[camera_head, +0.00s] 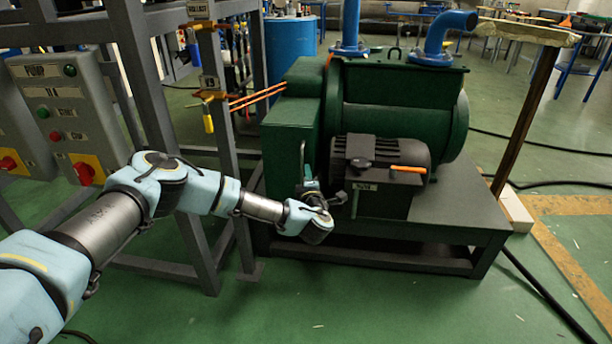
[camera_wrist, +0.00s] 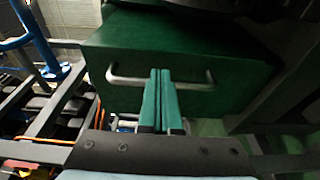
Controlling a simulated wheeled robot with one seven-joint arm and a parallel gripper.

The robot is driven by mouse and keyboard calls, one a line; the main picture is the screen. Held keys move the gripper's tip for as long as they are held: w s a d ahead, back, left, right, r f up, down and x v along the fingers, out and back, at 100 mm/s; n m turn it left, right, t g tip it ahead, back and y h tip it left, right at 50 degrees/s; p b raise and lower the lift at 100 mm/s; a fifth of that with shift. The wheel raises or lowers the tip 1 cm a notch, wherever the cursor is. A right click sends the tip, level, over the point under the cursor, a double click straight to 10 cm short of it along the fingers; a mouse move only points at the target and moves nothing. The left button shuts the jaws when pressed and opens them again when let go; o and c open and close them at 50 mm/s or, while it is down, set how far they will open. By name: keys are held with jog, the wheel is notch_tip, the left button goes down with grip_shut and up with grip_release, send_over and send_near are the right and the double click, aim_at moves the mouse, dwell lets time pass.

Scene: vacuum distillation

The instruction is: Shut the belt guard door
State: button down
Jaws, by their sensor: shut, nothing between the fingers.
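The green belt guard (camera_head: 285,135) stands at the left end of the green pump, and its door carries a metal bar handle (camera_head: 302,160). In the wrist view the green door panel (camera_wrist: 205,52) fills the upper middle, with the handle (camera_wrist: 135,81) running across it. My gripper (camera_head: 310,183) is low in front of the guard, close to the handle. In the wrist view its two teal fingers (camera_wrist: 160,72) are together and empty, and they cover the middle of the handle. I cannot tell whether they touch it or how far the door stands open.
A dark motor (camera_head: 380,160) with an orange-handled tool on top sits just right of my gripper on the grey base frame (camera_head: 440,235). A grey metal frame (camera_head: 215,150) and a control box (camera_head: 60,110) stand left. The green floor in front is mostly clear.

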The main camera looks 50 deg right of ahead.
jog(key=shift+a, duration=0.1)
dwell(0.3)
jog(key=p+v, duration=0.1)
jog(key=v, duration=0.9)
jog(key=shift+s+a, duration=0.2)
jog(key=shift+s, duration=0.05)
jog(key=shift+r, duration=0.1)
